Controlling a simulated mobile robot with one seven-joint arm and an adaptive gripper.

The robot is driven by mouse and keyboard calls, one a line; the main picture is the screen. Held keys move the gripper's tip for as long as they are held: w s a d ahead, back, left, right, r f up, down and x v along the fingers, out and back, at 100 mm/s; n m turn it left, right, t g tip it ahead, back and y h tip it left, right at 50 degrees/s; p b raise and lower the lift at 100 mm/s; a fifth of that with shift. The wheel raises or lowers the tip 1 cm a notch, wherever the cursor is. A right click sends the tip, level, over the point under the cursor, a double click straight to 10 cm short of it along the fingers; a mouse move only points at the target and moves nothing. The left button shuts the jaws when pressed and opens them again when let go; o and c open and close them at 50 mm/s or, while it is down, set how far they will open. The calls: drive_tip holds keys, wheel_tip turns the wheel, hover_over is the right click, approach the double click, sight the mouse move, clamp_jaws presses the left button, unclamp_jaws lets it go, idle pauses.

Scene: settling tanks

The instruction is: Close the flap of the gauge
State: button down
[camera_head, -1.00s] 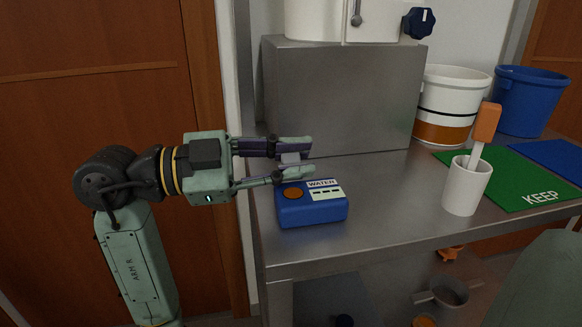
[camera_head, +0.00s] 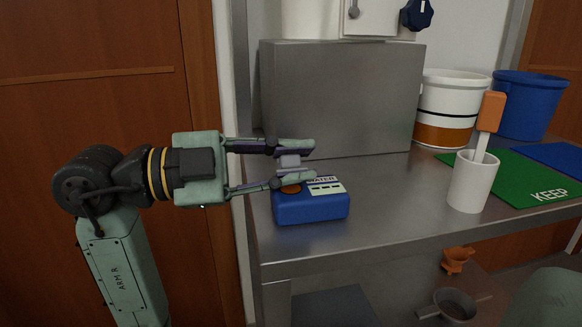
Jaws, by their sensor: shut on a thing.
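A blue box labelled "WATER" (camera_head: 311,208), with an orange round spot and small pale windows on top, sits near the left end of the steel bench. It appears to be the gauge. My gripper (camera_head: 291,161) reaches in from the left, just above and behind the box in the picture. Its two fingers are shut on a small pale grey piece (camera_head: 289,162). I cannot tell whether this piece is the gauge's flap or whether it joins the box. The lower finger hides part of the box's top, including some of the orange spot.
A grey steel block (camera_head: 342,100) stands close behind. To the right are a white cup (camera_head: 473,183) with an orange-handled tool, a white bucket (camera_head: 452,90), a blue bucket (camera_head: 541,100) and a green mat (camera_head: 522,180). Bare bench (camera_head: 398,195) lies between box and cup.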

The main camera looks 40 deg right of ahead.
drive_tip(key=shift+s+a+f+m+b, duration=0.15)
drive_tip(key=shift+f+m+b, duration=0.25)
drive_tip(key=shift+m+b, duration=0.5)
idle(0.5)
drive_tip(key=c, duration=1.6)
unclamp_jaws()
drive_tip(key=shift+o, duration=0.2)
drive_tip(key=shift+r, duration=0.1)
